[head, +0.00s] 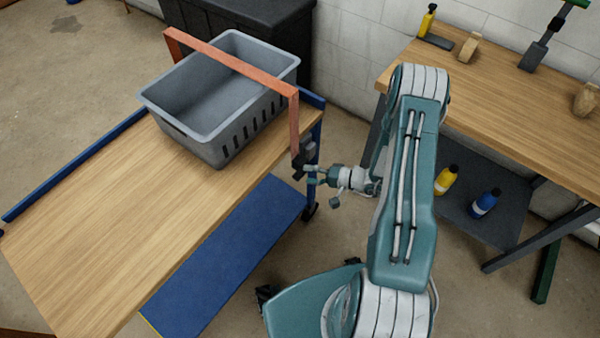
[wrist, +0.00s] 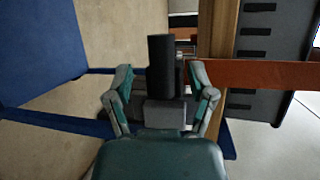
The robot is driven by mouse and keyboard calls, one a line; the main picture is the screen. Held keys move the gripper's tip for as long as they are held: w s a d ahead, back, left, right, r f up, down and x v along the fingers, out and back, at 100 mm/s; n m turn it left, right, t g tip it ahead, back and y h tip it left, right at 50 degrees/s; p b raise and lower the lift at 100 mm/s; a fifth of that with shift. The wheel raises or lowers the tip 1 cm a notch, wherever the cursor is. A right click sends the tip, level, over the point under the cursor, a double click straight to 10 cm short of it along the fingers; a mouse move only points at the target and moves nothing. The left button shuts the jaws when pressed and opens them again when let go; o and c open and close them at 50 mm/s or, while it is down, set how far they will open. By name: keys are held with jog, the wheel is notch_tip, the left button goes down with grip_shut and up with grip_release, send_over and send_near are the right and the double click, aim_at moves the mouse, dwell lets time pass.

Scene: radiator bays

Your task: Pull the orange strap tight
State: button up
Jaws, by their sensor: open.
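An orange strap (head: 235,64) runs over the grey crate (head: 190,128) on the wooden top of the cart and hangs down its right side. Its near end meets a dark buckle or ratchet (head: 299,163) at the cart's edge. My gripper (head: 308,172) is at that dark part, coming from the right. In the wrist view, my open gripper (wrist: 161,78) has its fingers on either side of a black upright handle (wrist: 161,65); whether they touch it I cannot tell. The strap (wrist: 265,73) shows to the right there, crossing the slotted crate wall (wrist: 257,45).
The cart's wooden top (head: 120,215) is bare in front of the crate. A blue lower shelf (head: 230,255) lies beneath it. A wooden bench (head: 490,95) with tools stands at the right, with yellow (head: 446,180) and blue bottles (head: 485,203) below. A dark cabinet (head: 265,30) stands behind.

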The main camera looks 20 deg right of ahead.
aim_at(300, 173)
jog(key=shift+x, duration=1.65)
grip_shut()
notch_tip(300, 173, down, 5)
jog(key=shift+s+r, duration=0.1)
jog(key=shift+r, duration=0.15)
